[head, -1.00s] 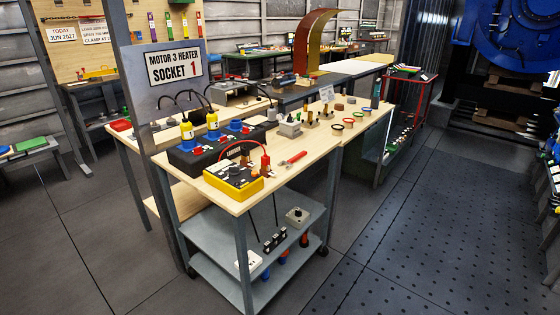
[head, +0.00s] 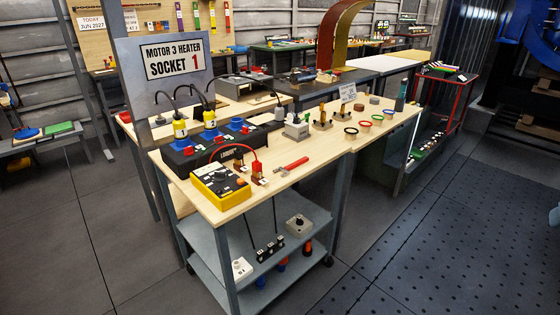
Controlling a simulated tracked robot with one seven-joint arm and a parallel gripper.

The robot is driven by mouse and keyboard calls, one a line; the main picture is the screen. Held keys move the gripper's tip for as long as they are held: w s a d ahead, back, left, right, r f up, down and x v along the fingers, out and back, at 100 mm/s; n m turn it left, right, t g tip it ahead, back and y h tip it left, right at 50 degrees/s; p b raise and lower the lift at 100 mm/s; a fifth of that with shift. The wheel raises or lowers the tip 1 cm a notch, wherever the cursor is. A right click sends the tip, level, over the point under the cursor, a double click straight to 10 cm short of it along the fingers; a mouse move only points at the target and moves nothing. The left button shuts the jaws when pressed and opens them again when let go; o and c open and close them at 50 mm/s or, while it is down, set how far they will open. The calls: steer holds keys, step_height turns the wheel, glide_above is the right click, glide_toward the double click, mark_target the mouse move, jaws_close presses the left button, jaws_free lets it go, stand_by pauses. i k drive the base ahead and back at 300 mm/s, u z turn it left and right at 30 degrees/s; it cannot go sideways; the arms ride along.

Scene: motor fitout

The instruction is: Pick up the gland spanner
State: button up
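A red tool with a dark end (head: 291,165), which looks like a spanner, lies flat on the light wood top of the near bench (head: 258,194). It is close to the bench's front edge, right of the yellow and black meter box (head: 219,183). It is too small in the head view to be sure that it is the gland spanner. My gripper is not in view.
A black box with blue sockets (head: 207,149) stands behind the meter. A grey box (head: 297,129), posts and coloured rings (head: 364,124) stand farther along. A red cart (head: 443,90) is at back right. The floor (head: 390,240) right of the bench is clear.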

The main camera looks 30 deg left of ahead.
mark_target(295, 164)
steer(key=u, duration=0.4)
steer(key=i, duration=1.6)
steer(key=u, duration=0.25)
steer(key=k, duration=0.55)
steer(key=z, duration=0.2)
steer(key=k, duration=0.25)
steer(key=u, duration=0.3)
steer(key=i, duration=0.85)
steer(key=z, duration=0.1)
